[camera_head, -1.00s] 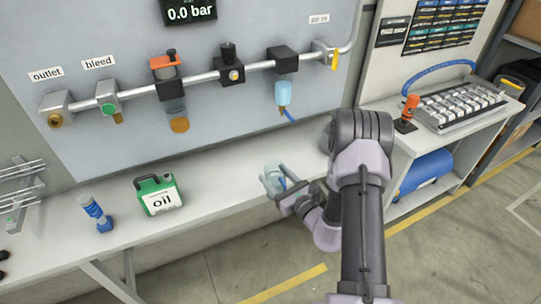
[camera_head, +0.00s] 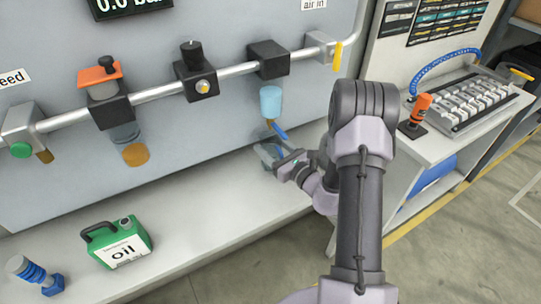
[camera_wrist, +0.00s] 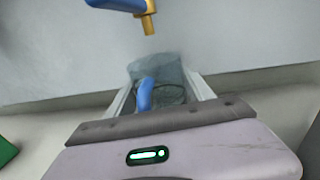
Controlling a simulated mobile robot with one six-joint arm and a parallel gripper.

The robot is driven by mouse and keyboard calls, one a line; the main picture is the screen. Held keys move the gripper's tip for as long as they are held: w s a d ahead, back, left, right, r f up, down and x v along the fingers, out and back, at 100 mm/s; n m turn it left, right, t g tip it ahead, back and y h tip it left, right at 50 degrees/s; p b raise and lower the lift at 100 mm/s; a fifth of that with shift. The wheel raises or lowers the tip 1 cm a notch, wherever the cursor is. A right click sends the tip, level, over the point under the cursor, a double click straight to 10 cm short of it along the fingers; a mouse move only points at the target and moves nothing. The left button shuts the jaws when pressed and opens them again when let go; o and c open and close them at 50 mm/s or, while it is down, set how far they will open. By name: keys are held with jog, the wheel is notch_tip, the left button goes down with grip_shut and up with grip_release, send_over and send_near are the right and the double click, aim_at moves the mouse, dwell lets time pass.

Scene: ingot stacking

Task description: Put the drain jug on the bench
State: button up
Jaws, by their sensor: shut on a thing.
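My gripper (camera_head: 274,157) is shut on the drain jug (camera_head: 263,151), a small clear, bluish vessel, just above or at the bench (camera_head: 205,205), below the light-blue filter bowl (camera_head: 271,102). I cannot tell whether the jug touches the bench. In the wrist view the see-through jug (camera_wrist: 165,72) sits between my two pale fingers, with a blue part (camera_wrist: 145,95) in front of it. A brass outlet (camera_wrist: 148,22) with a blue lever (camera_wrist: 114,4) shows beyond the jug, apart from it. My gripper partly hides the jug in the head view.
A side table (camera_head: 425,148) with an orange-topped tool is at right. The bench between can and jug is clear.

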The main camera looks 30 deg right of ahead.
aim_at(271, 153)
jog(key=shift+w+f, duration=0.3)
jog(key=shift+f, duration=0.1)
notch_tip(271, 153, down, 3)
jog(key=shift+d+f+b, duration=0.1)
jog(key=shift+b, duration=1.1)
jog(key=shift+r, duration=0.25)
jog(key=o, duration=1)
jog(key=shift+f, duration=0.2)
jog(key=o, duration=0.4)
jog(key=shift+o, duration=0.2)
jog(key=shift+r, duration=0.1)
jog(key=shift+r, duration=0.1)
